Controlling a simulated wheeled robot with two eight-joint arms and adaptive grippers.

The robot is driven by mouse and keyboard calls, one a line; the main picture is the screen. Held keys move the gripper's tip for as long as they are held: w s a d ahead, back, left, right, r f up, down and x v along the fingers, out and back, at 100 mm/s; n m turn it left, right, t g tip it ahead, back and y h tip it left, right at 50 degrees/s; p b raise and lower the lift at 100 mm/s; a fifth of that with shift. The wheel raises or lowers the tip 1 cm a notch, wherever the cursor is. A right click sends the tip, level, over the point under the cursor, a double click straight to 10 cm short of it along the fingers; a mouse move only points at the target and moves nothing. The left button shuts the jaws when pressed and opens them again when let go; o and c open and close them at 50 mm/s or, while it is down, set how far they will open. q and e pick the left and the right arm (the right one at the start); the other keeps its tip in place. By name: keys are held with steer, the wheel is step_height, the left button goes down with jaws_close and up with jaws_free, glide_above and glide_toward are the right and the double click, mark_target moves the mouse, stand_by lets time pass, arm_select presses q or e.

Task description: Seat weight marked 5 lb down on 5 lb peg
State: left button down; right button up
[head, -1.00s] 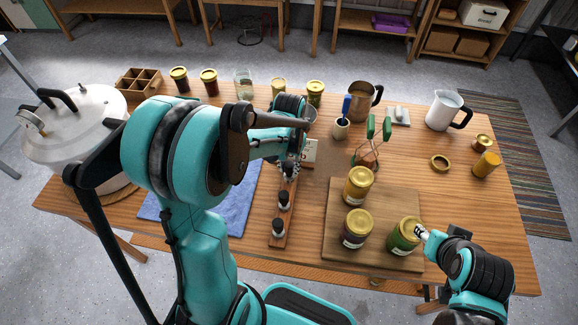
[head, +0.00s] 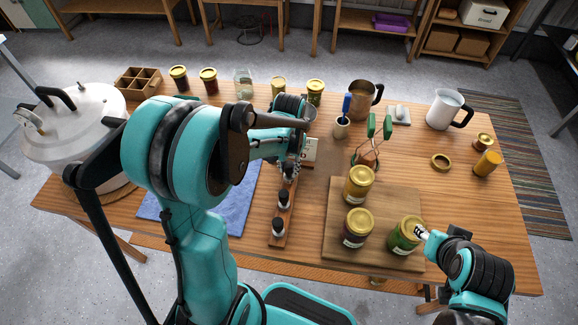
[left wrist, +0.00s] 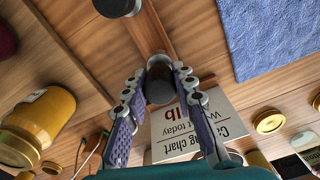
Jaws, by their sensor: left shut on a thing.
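My left gripper (left wrist: 161,92) is shut on a dark, round-topped weight (left wrist: 160,82); the gripper (head: 291,170) also shows at the far end of the wooden peg strip (head: 274,241) in the head view. The held weight is over the strip, but the fingers hide its underside, so I cannot tell whether it is seated on a peg. Its marking is not readable. Two other dark weights, a middle one (head: 284,197) and a near one (head: 278,226), stand on the strip. My right gripper (head: 421,233) is beside a green jar (head: 404,238); its finger opening is unclear.
A canning chart card (left wrist: 200,125) stands close by the held weight. A blue towel (head: 190,211) lies left of the strip. A cutting board (head: 382,196) with gold-lidded jars is to the right. A large canner (head: 75,135) stands at the left.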

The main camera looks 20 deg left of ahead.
arm_select(q)
steer(key=shift+f+b, duration=0.65)
steer(key=shift+f, duration=0.2)
steer(key=c, duration=1.2)
jaws_free()
steer(key=shift+o, duration=0.2)
steer(key=shift+r, duration=0.2)
steer(key=shift+r+p, duration=2.35)
steer(key=shift+r, duration=0.55)
step_height(320, 180, up, 12)
